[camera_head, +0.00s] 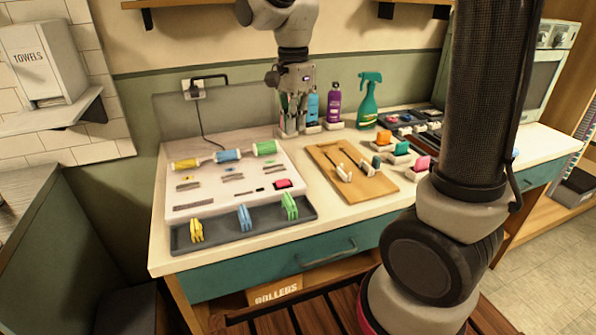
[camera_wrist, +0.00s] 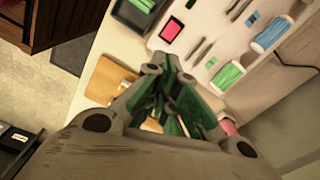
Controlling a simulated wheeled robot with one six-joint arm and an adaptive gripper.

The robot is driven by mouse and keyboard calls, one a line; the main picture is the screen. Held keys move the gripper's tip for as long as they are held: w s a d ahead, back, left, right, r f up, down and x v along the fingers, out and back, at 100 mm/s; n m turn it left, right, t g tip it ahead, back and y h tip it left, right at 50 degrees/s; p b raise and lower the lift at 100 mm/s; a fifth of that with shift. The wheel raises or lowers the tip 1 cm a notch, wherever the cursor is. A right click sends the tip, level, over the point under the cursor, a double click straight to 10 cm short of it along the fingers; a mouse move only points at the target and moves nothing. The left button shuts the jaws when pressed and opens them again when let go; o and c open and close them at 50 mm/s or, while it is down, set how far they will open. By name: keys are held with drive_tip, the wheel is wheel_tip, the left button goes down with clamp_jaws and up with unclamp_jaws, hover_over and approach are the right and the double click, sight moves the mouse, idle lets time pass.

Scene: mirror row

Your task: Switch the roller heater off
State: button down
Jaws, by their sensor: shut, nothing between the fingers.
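The roller heater appears to be the pale panel (camera_head: 185,205) on the counter, with yellow, blue and green rollers along its back. A cord runs from the wall outlet (camera_head: 196,90) down to its back edge. A small red square with a dark rim (camera_head: 283,183), perhaps its switch, lies near the panel's right end. It also shows in the wrist view (camera_wrist: 171,30); whether it is on or off cannot be told. My gripper (camera_head: 290,130) points down at the back of the counter, behind the panel's right end, apart from the red square. Its fingers (camera_wrist: 170,62) are shut and empty.
A purple bottle (camera_head: 333,102) and a green spray bottle (camera_head: 369,101) stand right of my gripper. A wooden board (camera_head: 375,187) with tools lies right of the panel. A dark tray (camera_head: 262,222) with coloured clips runs along the panel's front. A shelf (camera_head: 50,119) sits left.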

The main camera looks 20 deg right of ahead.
sight(296, 184)
drive_tip(key=m, duration=0.3)
drive_tip(key=shift+m, duration=0.3)
wheel_tip(296, 184, down, 14)
drive_tip(key=shift+d+r, duration=0.1)
idle(0.4)
drive_tip(key=shift+f, duration=0.35)
drive_tip(key=shift+r, duration=0.1)
drive_tip(key=shift+r, duration=0.7)
drive_tip(key=shift+d+r, duration=0.1)
